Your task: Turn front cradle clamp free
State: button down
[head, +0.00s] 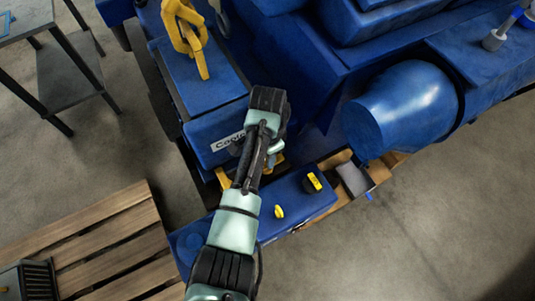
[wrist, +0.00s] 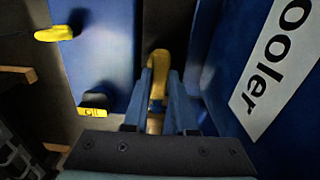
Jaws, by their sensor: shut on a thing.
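A yellow clamp handle (wrist: 158,72) stands upright between the two blue fingers of my gripper (wrist: 160,95) in the wrist view. The fingers are shut on its sides, in the dark gap beside the blue cooler. In the head view, my gripper (head: 271,150) is beside the cooler block (head: 205,80), at its labelled end. My arm hides most of the clamp there; some yellow (head: 224,178) shows left of the arm, but I cannot tell whether it belongs to the same clamp. The clamp's lower end is hidden.
The cooler's white label (wrist: 270,75) is close on the right in the wrist view. Two yellow-topped parts (head: 313,182) (head: 279,211) are on a low blue block (head: 300,208). A yellow hook (head: 190,35) is above the cooler. A wooden pallet (head: 110,235) lies left.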

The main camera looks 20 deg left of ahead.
jog(key=shift+w+r, duration=0.1)
jog(key=shift+w, duration=0.05)
jog(key=c, duration=0.7)
grip_release()
jog(key=shift+r, duration=6.5)
